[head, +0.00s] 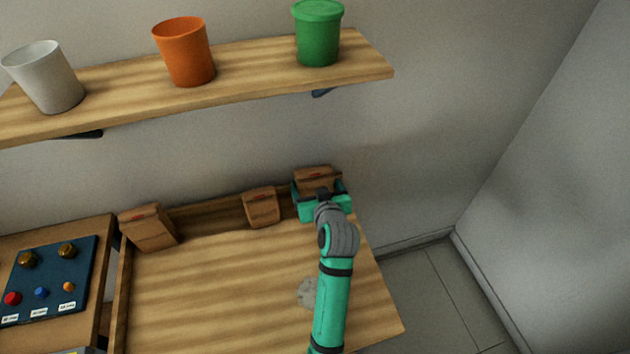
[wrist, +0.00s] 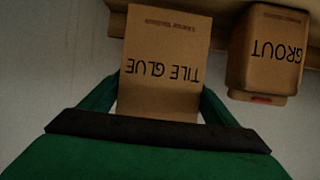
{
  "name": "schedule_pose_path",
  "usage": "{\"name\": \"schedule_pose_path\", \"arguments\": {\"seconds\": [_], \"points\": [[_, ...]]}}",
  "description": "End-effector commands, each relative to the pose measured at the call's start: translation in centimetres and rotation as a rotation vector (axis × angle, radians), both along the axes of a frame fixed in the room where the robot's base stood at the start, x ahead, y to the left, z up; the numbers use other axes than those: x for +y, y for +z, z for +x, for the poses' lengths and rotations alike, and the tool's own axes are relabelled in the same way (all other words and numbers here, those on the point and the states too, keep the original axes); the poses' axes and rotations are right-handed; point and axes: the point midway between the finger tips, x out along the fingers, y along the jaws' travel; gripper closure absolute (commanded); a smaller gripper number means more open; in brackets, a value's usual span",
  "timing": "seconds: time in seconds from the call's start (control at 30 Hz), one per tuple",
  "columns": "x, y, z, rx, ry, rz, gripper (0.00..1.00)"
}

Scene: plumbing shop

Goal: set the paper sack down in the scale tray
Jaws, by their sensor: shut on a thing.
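My gripper (head: 321,200) is at the back right corner of the wooden bench, shut on a brown paper sack (head: 317,177). In the wrist view the sack (wrist: 160,65) reads "TILE GLUE", upside down in the picture, between the two green fingers of my gripper (wrist: 158,105). Part of the sack is hidden behind my gripper in the head view. Whether the sack touches the bench is not clear. I cannot make out a scale tray in either view.
A second sack (head: 262,208), marked "GROUT" in the wrist view (wrist: 268,48), stands close by; a third (head: 148,228) stands at the back left. The bench (head: 210,290) has clear room and a grey patch (head: 307,292). A shelf (head: 245,80) with containers hangs above. A blue board (head: 50,282) lies left.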

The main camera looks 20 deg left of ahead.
Motion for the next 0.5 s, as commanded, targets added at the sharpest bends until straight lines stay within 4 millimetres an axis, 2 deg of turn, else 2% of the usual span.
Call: {"name": "schedule_pose_path", "arguments": {"seconds": [0.23, 0.5], "points": [[0.2, -0.6, 0.3, -0.005, -0.001, 0.003, 0.81], [0.2, -3.4, 0.5, -0.004, -0.003, 0.002, 0.81]]}}
